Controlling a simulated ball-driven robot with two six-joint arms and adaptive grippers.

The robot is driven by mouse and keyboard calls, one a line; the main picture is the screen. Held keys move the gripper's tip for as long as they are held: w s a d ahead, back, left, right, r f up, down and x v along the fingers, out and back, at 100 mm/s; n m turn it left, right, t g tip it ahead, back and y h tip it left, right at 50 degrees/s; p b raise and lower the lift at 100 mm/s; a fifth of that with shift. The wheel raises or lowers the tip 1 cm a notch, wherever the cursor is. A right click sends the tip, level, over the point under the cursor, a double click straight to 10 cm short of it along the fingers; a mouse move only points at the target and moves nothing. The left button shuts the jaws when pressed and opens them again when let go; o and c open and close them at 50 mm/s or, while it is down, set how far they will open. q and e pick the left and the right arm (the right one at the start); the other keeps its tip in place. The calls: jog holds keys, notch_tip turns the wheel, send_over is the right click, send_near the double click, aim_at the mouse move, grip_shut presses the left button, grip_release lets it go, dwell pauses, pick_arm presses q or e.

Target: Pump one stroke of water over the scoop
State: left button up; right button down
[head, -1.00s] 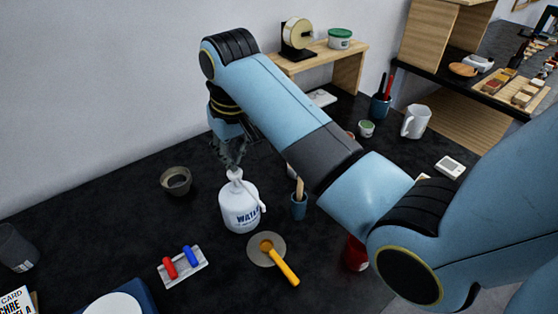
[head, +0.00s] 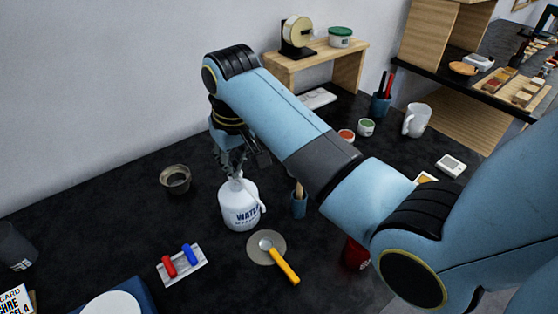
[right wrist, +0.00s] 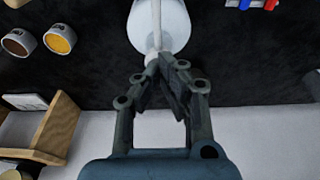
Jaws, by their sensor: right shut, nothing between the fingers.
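The white water bottle (head: 240,207), with blue lettering and a pump top, stands upright on the dark counter; its white body also shows in the right wrist view (right wrist: 172,22). Its spout points down toward the scoop side. My right gripper (head: 234,171) is shut and empty, fingers pointing down at the pump head, seemingly touching it; the fingertips also show in the right wrist view (right wrist: 160,68). The scoop, with a yellow handle (head: 284,268) and a pale grey bowl, lies on a round grey disc (head: 256,257) in front of the bottle. My left gripper is not in view.
A blue cup (head: 299,206) with a wooden stick stands right beside the bottle. A dark bowl (head: 175,180) is at left. A white holder (head: 184,269) with red and blue pieces lies front left. A red container (head: 356,254) stands at right, partly behind my arm.

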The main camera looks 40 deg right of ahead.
jog(key=shift+s+f, duration=0.1)
jog(key=shift+f, duration=0.25)
jog(key=shift+p+v, duration=0.75)
jog(key=shift+v, duration=0.05)
jog(key=shift+w+r, duration=0.25)
jog(key=shift+r, duration=0.65)
jog(key=w+v, duration=0.1)
jog(key=v, duration=0.5)
